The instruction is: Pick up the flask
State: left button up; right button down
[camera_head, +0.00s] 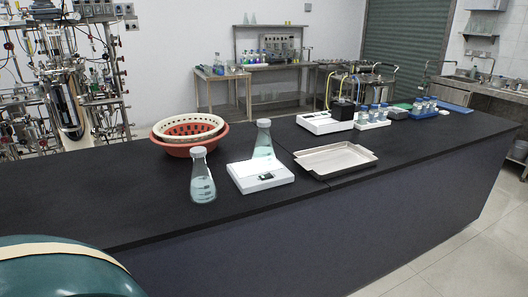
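A conical flask (203,182) with a pale cap and light bluish contents stands upright on the black bench (120,205), near its front edge. A second conical flask (264,142) stands upright at the back of a white device with a small dark display (262,178). I cannot tell whether its base is on the device or behind it. Neither of my grippers shows in the head view.
A red basket (176,150) with a cream basket (187,126) in it sits behind the front flask. An empty metal tray (335,160) lies to the right. Racks of capped bottles (374,118) stand farther right. The bench's left part is clear.

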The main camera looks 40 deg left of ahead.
aim_at(263, 157)
jog(key=u, duration=1.25)
jog(key=i+l, duration=0.15)
jog(key=l, duration=0.2)
jog(key=i+l, duration=0.2)
jog(key=l, duration=0.15)
jog(key=i+l+u, duration=0.1)
jog(key=l, duration=0.2)
jog(key=i+l, duration=0.2)
jog(key=l, duration=0.15)
